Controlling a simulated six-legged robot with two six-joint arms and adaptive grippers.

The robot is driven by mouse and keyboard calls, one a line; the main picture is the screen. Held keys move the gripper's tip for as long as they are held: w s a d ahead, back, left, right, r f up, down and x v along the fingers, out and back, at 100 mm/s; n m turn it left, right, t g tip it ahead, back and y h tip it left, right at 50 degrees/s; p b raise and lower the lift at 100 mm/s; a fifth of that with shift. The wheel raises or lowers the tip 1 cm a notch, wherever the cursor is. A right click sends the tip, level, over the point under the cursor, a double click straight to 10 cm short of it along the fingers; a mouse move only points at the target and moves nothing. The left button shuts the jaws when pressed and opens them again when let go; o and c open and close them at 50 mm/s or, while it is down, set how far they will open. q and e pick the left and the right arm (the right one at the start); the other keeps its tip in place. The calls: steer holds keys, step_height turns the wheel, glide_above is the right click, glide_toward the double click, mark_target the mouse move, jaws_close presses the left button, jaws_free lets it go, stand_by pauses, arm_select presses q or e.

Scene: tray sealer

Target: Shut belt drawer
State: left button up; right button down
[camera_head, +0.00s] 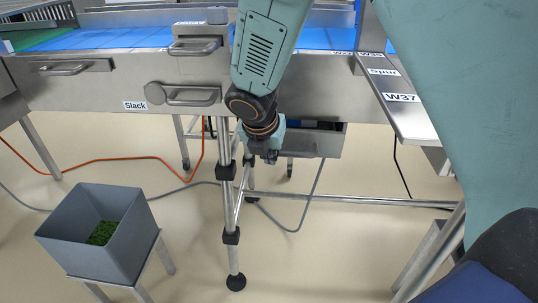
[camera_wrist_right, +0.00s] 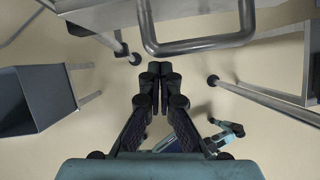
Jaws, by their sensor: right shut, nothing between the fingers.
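An open steel drawer (camera_head: 325,146) shows below the conveyor frame in the head view, partly hidden behind my right arm. Its inside looks dark, with a small blue patch; I take it for the belt drawer, though no label on it is readable. My right gripper (camera_head: 268,154) is shut and empty, pointing down in front of the drawer's left part. In the right wrist view the closed fingertips (camera_wrist_right: 158,50) lie close to a U-shaped bar handle (camera_wrist_right: 200,44) on a steel front. I cannot tell whether they touch it. My left gripper is not in view.
A grey bin (camera_head: 80,245) with green bits stands at lower left. Cables cross the open floor.

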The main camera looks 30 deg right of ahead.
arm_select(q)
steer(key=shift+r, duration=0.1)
